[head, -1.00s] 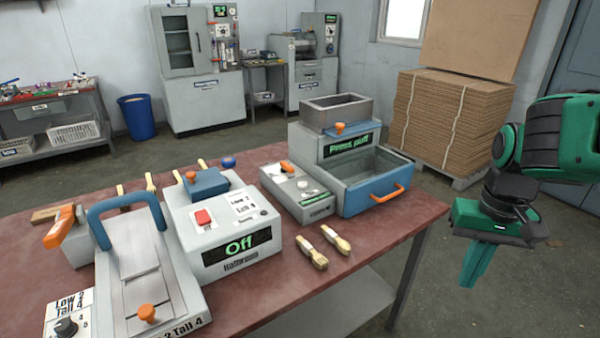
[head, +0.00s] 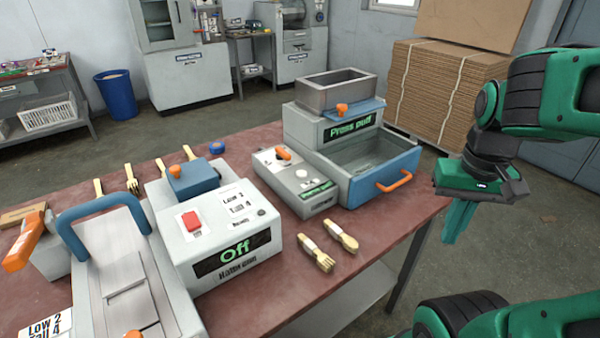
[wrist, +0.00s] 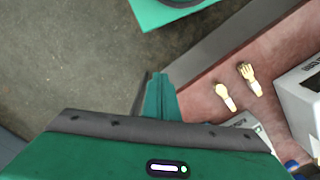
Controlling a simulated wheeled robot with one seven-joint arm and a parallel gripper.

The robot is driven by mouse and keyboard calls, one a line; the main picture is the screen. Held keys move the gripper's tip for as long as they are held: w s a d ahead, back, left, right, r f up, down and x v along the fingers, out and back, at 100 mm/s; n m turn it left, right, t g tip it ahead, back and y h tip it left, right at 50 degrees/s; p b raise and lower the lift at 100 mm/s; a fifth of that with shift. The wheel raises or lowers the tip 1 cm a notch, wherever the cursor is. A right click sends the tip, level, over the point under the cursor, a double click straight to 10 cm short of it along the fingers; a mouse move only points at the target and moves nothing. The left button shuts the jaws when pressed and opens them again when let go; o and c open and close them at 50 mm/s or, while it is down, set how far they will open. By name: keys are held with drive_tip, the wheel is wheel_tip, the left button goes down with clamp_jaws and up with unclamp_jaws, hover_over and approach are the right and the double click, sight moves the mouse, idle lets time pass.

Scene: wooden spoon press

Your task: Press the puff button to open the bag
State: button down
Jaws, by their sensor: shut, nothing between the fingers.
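A grey machine with a green "Press puff" sign (head: 350,129) stands at the back right of the red table. I cannot read which button is the puff button, and I cannot make out a bag. My gripper (head: 456,225) is shut and empty, pointing down off the table's right edge, right of the machine's drawer. In the wrist view its fingers (wrist: 158,97) are together beside the table edge.
A blue-fronted open drawer (head: 382,178) with an orange handle faces my gripper. Wooden cutlery (head: 328,250) lies in front. A grey box reading "Off" (head: 236,248) and a press with a blue handle (head: 100,215) stand left.

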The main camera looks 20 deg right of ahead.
drive_tip(key=w+r+n+t+h, duration=0.1)
drive_tip(key=w+n+h, duration=0.15)
drive_tip(key=w, duration=0.95)
wheel_tip(320, 180, up, 3)
drive_tip(key=n+t+h, duration=0.2)
drive_tip(key=n+t, duration=0.5)
hover_over(301, 174)
drive_tip(key=shift+a+m, duration=0.1)
drive_tip(key=shift+m, duration=0.15)
drive_tip(key=shift+s, duration=0.1)
drive_tip(key=shift+f, duration=4.35)
